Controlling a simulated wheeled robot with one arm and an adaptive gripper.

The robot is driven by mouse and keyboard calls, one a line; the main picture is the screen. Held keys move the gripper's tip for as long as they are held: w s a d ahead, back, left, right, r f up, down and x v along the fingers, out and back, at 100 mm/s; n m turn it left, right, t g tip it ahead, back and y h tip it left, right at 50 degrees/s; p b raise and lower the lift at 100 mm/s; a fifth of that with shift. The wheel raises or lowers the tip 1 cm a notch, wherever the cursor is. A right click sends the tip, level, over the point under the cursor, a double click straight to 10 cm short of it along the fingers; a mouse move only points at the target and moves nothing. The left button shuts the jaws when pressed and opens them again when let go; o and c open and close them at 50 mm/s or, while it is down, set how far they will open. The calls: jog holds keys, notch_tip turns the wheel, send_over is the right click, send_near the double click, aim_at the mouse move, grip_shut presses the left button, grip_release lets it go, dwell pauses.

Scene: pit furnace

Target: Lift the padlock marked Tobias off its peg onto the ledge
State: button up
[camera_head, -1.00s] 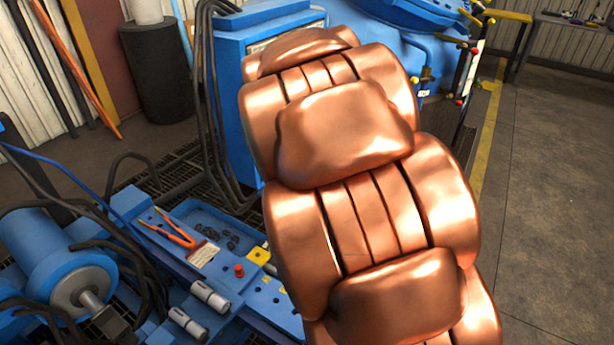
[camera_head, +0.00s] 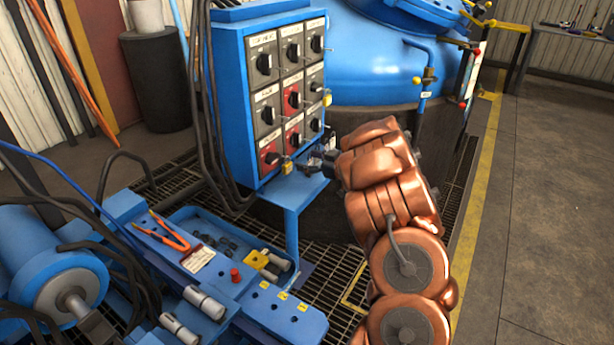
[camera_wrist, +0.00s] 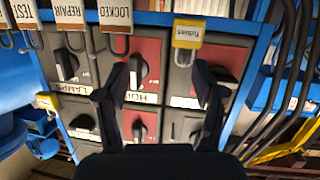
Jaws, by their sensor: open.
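A yellow padlock (camera_head: 287,166) hangs low on the front of the blue switch cabinet. It shows close in the wrist view (camera_wrist: 188,33), where its tag reads Tobias. The peg behind it is hard to make out. A blue ledge (camera_head: 286,192) juts out below the cabinet front. My gripper (camera_head: 318,162) is at the lower right of the cabinet front, right of the Tobias padlock. In the wrist view my gripper (camera_wrist: 161,78) is open, with nothing between its fingers. The padlock is beyond the right finger, apart from it.
A second yellow padlock (camera_head: 327,97) hangs on the cabinet's right side. Rotary switches (camera_head: 291,52) on grey and red plates cover the front. A blue bench (camera_head: 225,290) with tools stands at left.

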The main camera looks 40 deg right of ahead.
aim_at(289, 164)
jog(key=shift+s+a+f+y, duration=0.6)
jog(key=shift+a+f+y, duration=0.15)
jog(key=shift+f+y, duration=0.2)
jog(key=shift+s+a, duration=0.1)
jog(key=shift+a, duration=0.15)
jog(key=shift+a+y, duration=0.1)
jog(key=shift+y, duration=0.15)
jog(key=shift+x, duration=3.85)
grip_shut()
jog(key=shift+r, duration=0.1)
jog(key=shift+r+p, duration=0.4)
jog(key=shift+p, duration=0.2)
jog(key=shift+f+v, duration=0.15)
jog(key=shift+v, duration=0.85)
jog(key=shift+f+v, duration=0.15)
jog(key=shift+v, duration=0.85)
jog(key=shift+f+v, duration=0.2)
jog(key=shift+v, duration=0.8)
